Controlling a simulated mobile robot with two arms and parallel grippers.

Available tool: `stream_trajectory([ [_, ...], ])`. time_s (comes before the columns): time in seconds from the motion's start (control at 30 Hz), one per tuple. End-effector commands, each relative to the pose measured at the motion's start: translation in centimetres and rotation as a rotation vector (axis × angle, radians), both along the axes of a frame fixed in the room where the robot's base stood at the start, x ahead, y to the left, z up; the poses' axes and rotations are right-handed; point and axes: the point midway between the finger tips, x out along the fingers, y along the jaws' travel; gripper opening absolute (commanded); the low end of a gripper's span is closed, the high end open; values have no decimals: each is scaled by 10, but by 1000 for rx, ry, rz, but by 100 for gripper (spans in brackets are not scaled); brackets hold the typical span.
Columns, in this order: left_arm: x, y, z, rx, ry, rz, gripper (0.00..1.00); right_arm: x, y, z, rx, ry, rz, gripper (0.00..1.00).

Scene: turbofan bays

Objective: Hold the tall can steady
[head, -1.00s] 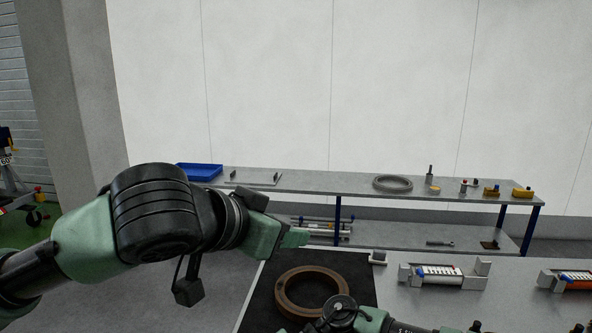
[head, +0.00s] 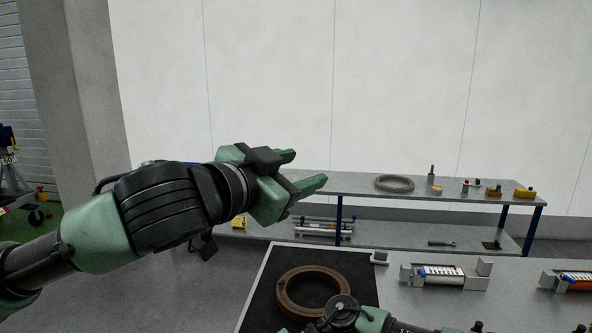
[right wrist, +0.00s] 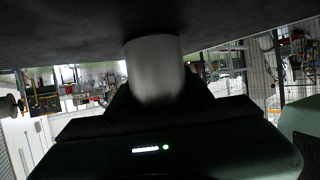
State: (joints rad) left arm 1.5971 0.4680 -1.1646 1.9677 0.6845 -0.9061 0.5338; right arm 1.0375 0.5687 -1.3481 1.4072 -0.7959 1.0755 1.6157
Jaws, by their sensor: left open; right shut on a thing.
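My left gripper (head: 307,168) is open and empty, raised in the head view with its two green fingers pointing right. In the right wrist view, a plain pale grey cylinder, which looks like the tall can (right wrist: 155,70), stands between the dark fingers of my right gripper (right wrist: 158,98). That gripper is shut on it. The can's upper end in that picture meets a dark surface; I cannot tell whether they touch. In the head view the right arm shows only at the bottom edge, and I cannot make out the can there.
A brown ring (head: 312,290) lies on a black mat (head: 258,305) on the near bench. A back bench (head: 350,184) carries a grey ring (head: 394,183) and several small parts. Bare bench top shows around the fixtures.

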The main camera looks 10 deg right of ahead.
Motion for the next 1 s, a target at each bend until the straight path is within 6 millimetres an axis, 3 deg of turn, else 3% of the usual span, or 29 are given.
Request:
stream_trajectory([
  [0.03, 0, 0, 0, 0, 0, 0, 52, 0, 0, 0, 0, 0, 0, 4],
  [0.07, 0, 0, 0, -1, 1, 0, 52, 0, 0, 0, 0, 0, 0, 55],
  [0.13, 0, 0, 0, 0, 1, 1, 52, 0, 0, 0, 0, 0, 0, 75],
  [0.57, 0, 0, 0, 0, 1, 1, 52, 3, -6, 3, -1, -1, -2, 75],
  [1.0, 0, 0, 0, 0, 2, 0, 52, 30, -80, 35, -1, -1, -3, 75],
])
